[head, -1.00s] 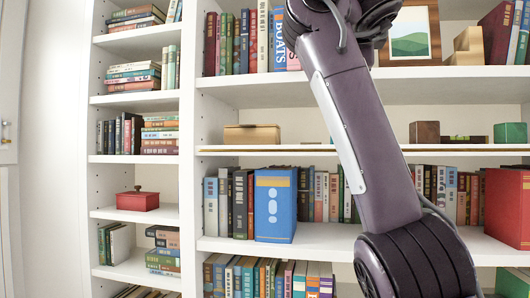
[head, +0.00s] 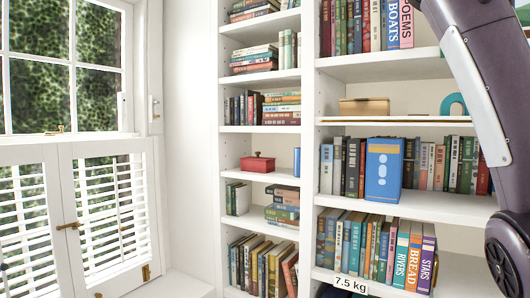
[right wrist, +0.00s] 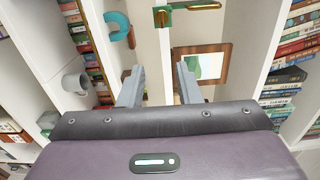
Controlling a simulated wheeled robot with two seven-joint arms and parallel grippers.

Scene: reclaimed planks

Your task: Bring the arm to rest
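My right arm (head: 485,90) shows at the right edge of the head view, raised in front of the bookcase (head: 430,67). Its gripper is outside that view. In the right wrist view my right gripper (right wrist: 160,80) has its two grey fingers spread apart, with nothing held between them. A framed picture (right wrist: 205,65) shows behind the right-hand finger, and a teal arch (right wrist: 120,30) lies beyond the left-hand one. My left arm and left gripper are in neither view.
The bookcase holds books, a blue box file (head: 383,170), a red box (head: 257,163) and a wooden box (head: 364,106). A shuttered window (head: 75,160) stands at left. In the wrist view, a white mug (right wrist: 76,83) sits left of the gripper.

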